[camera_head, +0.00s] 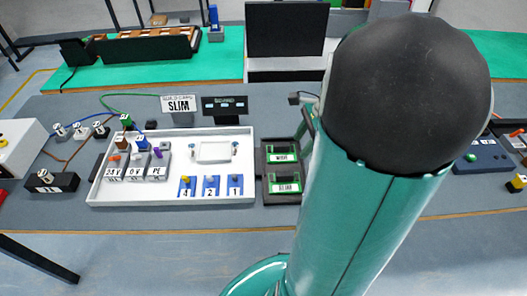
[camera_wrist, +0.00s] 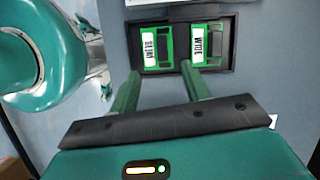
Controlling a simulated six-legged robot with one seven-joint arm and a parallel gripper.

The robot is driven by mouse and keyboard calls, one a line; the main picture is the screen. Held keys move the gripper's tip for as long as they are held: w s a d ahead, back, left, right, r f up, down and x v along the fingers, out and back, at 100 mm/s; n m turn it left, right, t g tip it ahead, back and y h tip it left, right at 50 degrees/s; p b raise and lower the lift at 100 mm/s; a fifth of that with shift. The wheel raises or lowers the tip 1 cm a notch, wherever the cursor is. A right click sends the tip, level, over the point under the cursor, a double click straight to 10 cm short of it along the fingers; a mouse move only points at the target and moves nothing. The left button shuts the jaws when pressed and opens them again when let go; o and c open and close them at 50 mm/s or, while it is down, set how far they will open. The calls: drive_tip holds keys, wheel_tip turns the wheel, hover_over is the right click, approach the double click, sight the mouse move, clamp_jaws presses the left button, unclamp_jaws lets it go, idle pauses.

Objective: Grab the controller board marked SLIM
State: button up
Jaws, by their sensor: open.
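Two green controller boards lie in a black holder (camera_head: 264,196), which also shows in the wrist view (camera_wrist: 231,62). The board marked SLIM (camera_head: 286,188) is the nearer one in the head view and the left one in the wrist view (camera_wrist: 163,48). The board whose label appears to read WIDE (camera_head: 283,157) is behind it, and on the right in the wrist view (camera_wrist: 206,44). My gripper (camera_wrist: 160,70) is open and empty, its two fingers pointing at the holder. The fingertips lie either side of the SLIM board's near end in the picture; I cannot tell their height above it.
A white tray (camera_head: 130,197) with terminal blocks and small blue parts stands left of the holder. A sign reading SLIM (camera_head: 180,106) and a dark display (camera_head: 225,106) stand behind. My arm hides the area right of the holder. The table's front strip is clear.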

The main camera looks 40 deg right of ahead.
drive_tip(key=d+m, duration=0.1)
hover_over(286, 173)
drive_tip(key=s+d, duration=0.1)
drive_tip(key=s, duration=0.1)
drive_tip(key=shift+m, duration=0.4)
drive_tip(key=f, duration=0.8)
drive_tip(key=shift+w+d+f, duration=0.15)
drive_tip(key=shift+d+f, duration=0.05)
drive_tip(key=shift+f, duration=0.2)
drive_tip(key=shift+x, duration=2.7)
drive_tip(key=shift+w+d, duration=0.15)
drive_tip(key=shift+c, duration=0.5)
clamp_jaws()
